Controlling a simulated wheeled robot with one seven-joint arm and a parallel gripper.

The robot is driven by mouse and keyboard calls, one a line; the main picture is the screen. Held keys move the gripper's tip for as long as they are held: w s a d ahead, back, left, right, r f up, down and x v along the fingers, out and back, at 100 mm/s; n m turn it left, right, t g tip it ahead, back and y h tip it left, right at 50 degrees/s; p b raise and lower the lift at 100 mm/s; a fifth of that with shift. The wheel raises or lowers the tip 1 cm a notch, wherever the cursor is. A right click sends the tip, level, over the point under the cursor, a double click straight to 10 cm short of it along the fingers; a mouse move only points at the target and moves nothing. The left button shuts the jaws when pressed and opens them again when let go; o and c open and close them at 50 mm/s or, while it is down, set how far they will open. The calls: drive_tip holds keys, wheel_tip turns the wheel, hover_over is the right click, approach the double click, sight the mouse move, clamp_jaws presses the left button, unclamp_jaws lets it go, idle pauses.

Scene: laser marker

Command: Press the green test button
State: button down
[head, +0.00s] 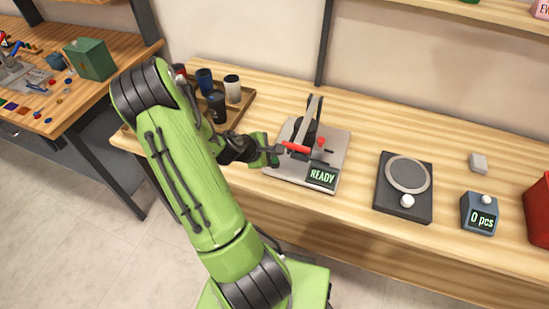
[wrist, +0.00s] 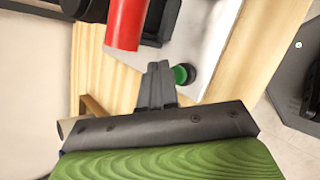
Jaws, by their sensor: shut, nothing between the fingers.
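The green test button (wrist: 183,74) sits in a dark collar on the light grey plate of the laser marker in the wrist view. The marker's plate (head: 337,150) is on the wooden bench in the head view, with a display (head: 322,177) reading READY. My gripper (wrist: 158,72) is shut and empty, its fingertips just left of the button in the wrist view. I cannot tell whether they touch the plate. In the head view my gripper (head: 277,150) is at the plate's left side, and I cannot make out the button there.
A red bar (head: 296,147) of the marker is close to my fingers; it looms as a red cylinder in the wrist view (wrist: 125,25). A tray (head: 236,115) with cups stands behind left. A scale (head: 407,174) and a counter (head: 479,214) stand to the right.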

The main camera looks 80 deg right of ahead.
sight(273, 161)
drive_tip(key=shift+f, duration=0.1)
drive_tip(key=shift+f+b, duration=0.3)
drive_tip(key=shift+f, duration=0.05)
drive_tip(key=shift+f+b, duration=0.4)
drive_tip(key=shift+f, duration=0.1)
idle(0.7)
drive_tip(key=shift+r+p, duration=0.8)
drive_tip(key=shift+r, duration=0.15)
drive_tip(key=shift+r, duration=0.1)
wheel_tip(273, 161, up, 5)
drive_tip(key=p, duration=0.4)
drive_tip(key=shift+p, duration=0.35)
idle(0.4)
